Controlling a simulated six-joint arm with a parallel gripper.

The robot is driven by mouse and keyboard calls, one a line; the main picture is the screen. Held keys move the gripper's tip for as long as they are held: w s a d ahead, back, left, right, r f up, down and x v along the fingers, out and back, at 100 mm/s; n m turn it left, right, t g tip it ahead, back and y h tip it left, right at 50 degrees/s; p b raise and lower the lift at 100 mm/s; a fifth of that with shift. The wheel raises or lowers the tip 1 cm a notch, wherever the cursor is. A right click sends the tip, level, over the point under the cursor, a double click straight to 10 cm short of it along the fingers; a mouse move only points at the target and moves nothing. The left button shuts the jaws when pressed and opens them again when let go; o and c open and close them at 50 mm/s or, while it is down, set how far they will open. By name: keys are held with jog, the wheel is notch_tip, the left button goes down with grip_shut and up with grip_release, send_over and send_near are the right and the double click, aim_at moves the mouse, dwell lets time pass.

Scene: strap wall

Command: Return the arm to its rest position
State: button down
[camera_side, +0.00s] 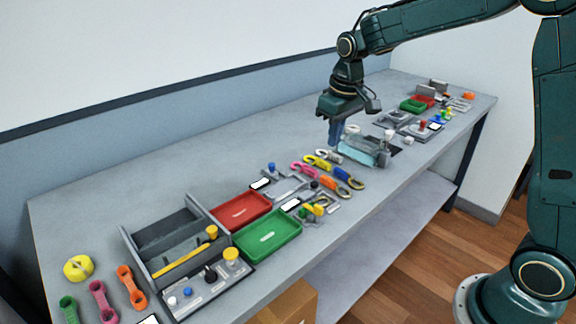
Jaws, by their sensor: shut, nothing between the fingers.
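My gripper (335,132) hangs pointing down over the middle of the grey bench (180,165). Its fingers are shut with nothing between them. The fingertips are just behind and left of a pale blue clear box (362,150). I cannot tell whether they touch anything there. My arm reaches in from the upper right, with its base on the floor at the right.
Several coloured straps (322,163) lie left of the clear box. A red tray (240,210), a green tray (268,236) and a grey divided bin (172,235) stand further left. Smaller trays (412,105) are at the far right. The bench's back strip is clear.

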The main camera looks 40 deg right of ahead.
jog(key=s+a+r+t, duration=0.25)
jog(key=s+r, duration=0.55)
jog(key=s, duration=0.5)
jog(key=s+a+f+t, duration=0.1)
jog(key=s+a, duration=0.1)
jog(key=s, duration=1.1)
jog(key=shift+s+f, duration=0.2)
jog(key=shift+s, duration=0.05)
jog(key=c, duration=2.2)
grip_release()
jog(key=shift+t, duration=0.25)
